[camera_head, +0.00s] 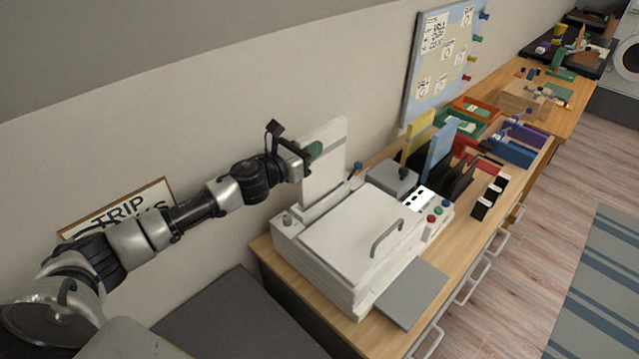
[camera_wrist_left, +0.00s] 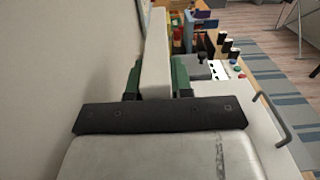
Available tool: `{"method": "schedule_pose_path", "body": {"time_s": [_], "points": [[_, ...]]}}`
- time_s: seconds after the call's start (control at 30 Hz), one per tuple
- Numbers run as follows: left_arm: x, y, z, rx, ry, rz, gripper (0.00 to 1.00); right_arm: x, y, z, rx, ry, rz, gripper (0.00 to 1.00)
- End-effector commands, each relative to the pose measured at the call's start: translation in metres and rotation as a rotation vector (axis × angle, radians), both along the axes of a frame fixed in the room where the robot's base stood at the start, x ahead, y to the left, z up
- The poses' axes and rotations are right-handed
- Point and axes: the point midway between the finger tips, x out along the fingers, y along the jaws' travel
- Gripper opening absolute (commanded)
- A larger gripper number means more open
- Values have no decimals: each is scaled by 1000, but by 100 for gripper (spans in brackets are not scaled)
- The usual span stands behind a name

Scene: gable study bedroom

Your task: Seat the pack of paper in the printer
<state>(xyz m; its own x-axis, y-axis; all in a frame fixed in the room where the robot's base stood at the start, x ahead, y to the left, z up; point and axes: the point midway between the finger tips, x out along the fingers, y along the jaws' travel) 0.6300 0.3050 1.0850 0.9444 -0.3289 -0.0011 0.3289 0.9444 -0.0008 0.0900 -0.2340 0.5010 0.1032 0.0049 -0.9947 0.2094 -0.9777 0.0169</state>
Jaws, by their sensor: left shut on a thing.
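The pack of paper (camera_head: 330,172) is a white slab with a grey-green band near its top. It stands upright at the back edge of the white printer (camera_head: 345,235). My left gripper (camera_head: 314,151) is shut on the pack, reaching it from the left. In the left wrist view the green fingers (camera_wrist_left: 157,82) lie on both sides of the pack (camera_wrist_left: 156,50). The pack's lower edge meets the rear of the printer; I cannot tell whether it is inside the feed slot or just above it. My right gripper is not in view.
The printer stands on a wooden counter (camera_head: 460,262) with a grey output tray (camera_head: 412,292) in front and a lid handle (camera_head: 386,238) on top. Dark file holders (camera_head: 452,182) and coloured trays stand to the right. The wall is close behind the pack.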

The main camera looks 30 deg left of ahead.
Motion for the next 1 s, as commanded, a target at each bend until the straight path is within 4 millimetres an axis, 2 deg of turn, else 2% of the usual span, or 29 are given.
{"method": "schedule_pose_path", "body": {"time_s": [0.03,0.2,0.33,0.5,0.67,0.9,0.93,1.0], "points": [[0,-1,-13,-6,2,0,0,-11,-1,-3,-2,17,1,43],[1,0,-31,-3,-2,0,0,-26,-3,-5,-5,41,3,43],[0,0,-46,-4,0,1,0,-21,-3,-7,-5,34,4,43],[1,0,-67,-3,-1,2,0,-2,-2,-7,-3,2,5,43],[0,0,-70,0,-3,-1,0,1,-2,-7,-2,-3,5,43],[0,0,-73,0,-3,-1,0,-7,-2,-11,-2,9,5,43],[0,0,-74,1,-1,0,23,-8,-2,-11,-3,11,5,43],[0,0,-73,0,-1,0,33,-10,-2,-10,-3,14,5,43]]}}
